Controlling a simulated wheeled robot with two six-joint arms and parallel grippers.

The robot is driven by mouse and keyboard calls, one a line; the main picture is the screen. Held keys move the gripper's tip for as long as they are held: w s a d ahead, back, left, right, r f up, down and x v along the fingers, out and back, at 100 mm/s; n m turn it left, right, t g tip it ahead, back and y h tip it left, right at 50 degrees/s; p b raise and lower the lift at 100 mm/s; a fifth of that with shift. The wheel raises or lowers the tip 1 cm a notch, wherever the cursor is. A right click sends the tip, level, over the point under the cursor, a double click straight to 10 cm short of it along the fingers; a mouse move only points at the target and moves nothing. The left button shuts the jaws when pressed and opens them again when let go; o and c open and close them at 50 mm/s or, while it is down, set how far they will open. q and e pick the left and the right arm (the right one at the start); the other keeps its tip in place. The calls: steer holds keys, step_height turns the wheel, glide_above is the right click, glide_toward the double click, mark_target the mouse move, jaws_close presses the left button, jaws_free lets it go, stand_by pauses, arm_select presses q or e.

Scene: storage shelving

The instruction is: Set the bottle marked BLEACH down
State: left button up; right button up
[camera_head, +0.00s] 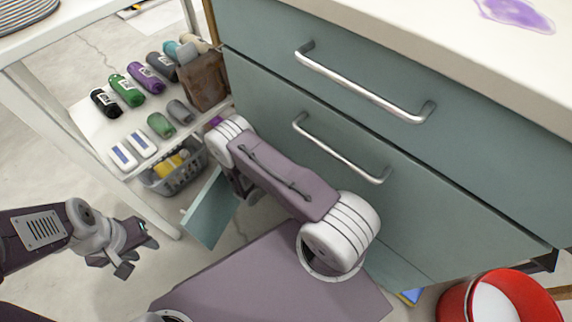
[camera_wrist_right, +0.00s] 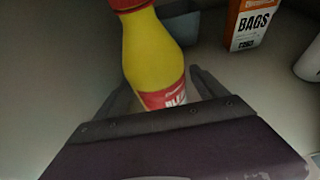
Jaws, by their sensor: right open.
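The bleach bottle (camera_wrist_right: 155,60) is yellow with a red cap and a red and white label reading "BLE", the rest cut off. In the right wrist view it stands between the fingers of my right gripper (camera_wrist_right: 165,95). These fingers are open, one on each side of the bottle. Its lower part is hidden behind the gripper body, so I cannot tell what it rests on. In the head view my right arm reaches down to the low cabinet and its gripper and the bottle are hidden. My left gripper (camera_head: 135,255) is open and empty above the floor.
In the right wrist view, a BAGS box (camera_wrist_right: 252,25), a dark container (camera_wrist_right: 180,24) and a white object (camera_wrist_right: 309,62) are near the bottle. An open teal door (camera_head: 212,208) stands beside my right arm. A shelf holds several bottles; a red bucket (camera_head: 455,303) is at right.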

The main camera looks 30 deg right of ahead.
steer(key=p+v, duration=0.3)
steer(key=v, duration=0.5)
steer(key=shift+s+a, duration=0.15)
steer(key=shift+a, duration=0.15)
